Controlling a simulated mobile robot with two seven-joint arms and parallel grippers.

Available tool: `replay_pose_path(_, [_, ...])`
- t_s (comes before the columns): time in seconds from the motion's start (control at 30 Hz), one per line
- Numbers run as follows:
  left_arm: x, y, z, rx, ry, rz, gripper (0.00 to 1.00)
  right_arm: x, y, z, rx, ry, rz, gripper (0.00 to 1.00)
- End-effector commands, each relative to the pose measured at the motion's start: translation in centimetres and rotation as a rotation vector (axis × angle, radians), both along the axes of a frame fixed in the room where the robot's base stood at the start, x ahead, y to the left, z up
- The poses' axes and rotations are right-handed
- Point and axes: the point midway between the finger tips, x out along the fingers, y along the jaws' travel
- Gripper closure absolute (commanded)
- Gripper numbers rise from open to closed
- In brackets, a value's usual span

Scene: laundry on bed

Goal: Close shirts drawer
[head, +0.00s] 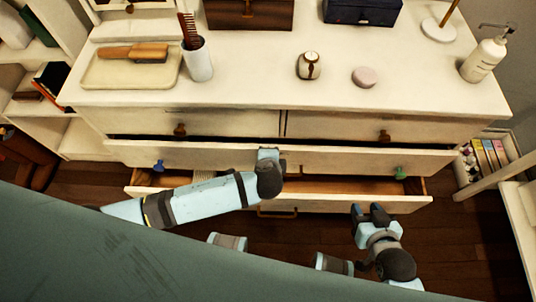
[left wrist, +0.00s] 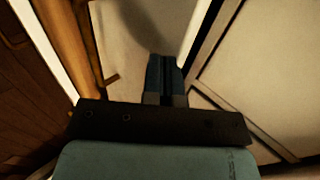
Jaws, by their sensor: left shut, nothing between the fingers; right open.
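The cream dresser (head: 290,98) has upper drawers with brown knobs. Below is a wide drawer (head: 330,160) with a blue knob (head: 158,165) and a green knob (head: 400,172); a dark gap shows along its top edge. A lower drawer (head: 340,205) with a brown handle stands open, its wooden inside partly showing. No label shows which one holds shirts. My left gripper (head: 268,155) is shut and empty, overlapping the wide drawer's front; contact is unclear. Its fingers show in the left wrist view (left wrist: 165,77) before pale panels. My right gripper (head: 371,212) is open, just in front of the lower drawer.
On the dresser top are a tray with a brush (head: 130,53), a cup with a comb (head: 197,60), a small clock (head: 308,65), a pink round item (head: 363,77) and a pump bottle (head: 484,58). Shelves stand at both sides. A grey-green surface (head: 110,250) fills the lower left foreground.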

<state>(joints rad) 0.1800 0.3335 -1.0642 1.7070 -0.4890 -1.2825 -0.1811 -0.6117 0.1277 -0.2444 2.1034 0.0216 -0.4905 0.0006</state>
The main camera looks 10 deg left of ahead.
Motion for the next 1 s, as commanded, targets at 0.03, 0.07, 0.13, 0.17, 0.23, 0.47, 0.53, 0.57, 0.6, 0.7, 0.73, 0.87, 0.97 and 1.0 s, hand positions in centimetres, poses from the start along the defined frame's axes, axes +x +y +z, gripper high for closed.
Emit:
replay_pose_path(0.03, [0.0, 0.0, 0.0, 0.0, 0.0, 0.0, 1.0, 0.0, 0.0, 0.0, 0.0, 0.001, 0.0, 0.57])
replay_pose_path(0.07, [0.0, 0.0, 0.0, 0.0, 0.0, 0.0, 1.0, 0.0, 0.0, 0.0, 0.0, 0.001, 0.0, 0.57])
replay_pose_path(0.13, [0.1, 0.0, 0.0, 0.0, 0.0, 0.0, 1.0, 0.0, 0.0, 0.1, 0.0, 0.001, 0.0, 0.57])
replay_pose_path(0.17, [0.3, 0.1, 0.1, 0.0, 0.0, 0.0, 1.0, 0.0, 0.0, 0.1, 0.0, 0.001, 0.0, 0.57])
replay_pose_path(0.23, [1.0, 0.2, 0.2, 0.0, -0.001, 0.0, 1.0, 0.0, 0.0, 0.4, 0.001, 0.001, 0.0, 0.57])
replay_pose_path(0.47, [4.1, 0.8, 0.1, 0.0, -0.001, 0.0, 1.0, 0.0, -0.1, 0.8, 0.003, 0.008, -0.004, 0.57])
replay_pose_path(0.53, [4.2, 0.9, 0.0, 0.0, -0.001, 0.0, 1.0, 0.0, -0.1, 0.6, 0.003, 0.008, -0.005, 0.57])
replay_pose_path(0.57, [4.3, 0.9, 0.0, 0.0, -0.002, 0.0, 1.0, 0.0, -0.1, 0.5, 0.002, 0.009, -0.005, 0.57])
replay_pose_path(0.6, [4.3, 0.9, 0.0, 0.001, -0.003, 0.001, 1.0, 0.0, -0.1, 0.4, 0.003, 0.011, -0.005, 0.57])
replay_pose_path(0.7, [4.4, 0.9, 0.1, 0.001, -0.004, 0.001, 1.0, 0.0, -0.1, 0.2, 0.002, 0.014, -0.005, 0.57])
replay_pose_path(0.73, [4.4, 1.0, 0.1, 0.001, -0.005, 0.001, 1.0, -0.1, -0.1, 0.2, 0.002, 0.014, -0.005, 0.57])
replay_pose_path(0.87, [4.5, 1.1, 0.2, 0.002, -0.006, 0.002, 1.0, 0.0, -0.1, 0.3, 0.003, 0.015, -0.006, 0.57])
replay_pose_path(0.97, [4.5, 1.2, 0.3, 0.002, -0.006, 0.002, 1.0, 0.1, -0.1, 0.7, 0.006, 0.013, -0.008, 0.57])
replay_pose_path(1.0, [4.5, 1.3, 0.3, 0.002, -0.006, 0.001, 1.0, 0.1, -0.1, 0.9, 0.006, 0.014, -0.008, 0.57])
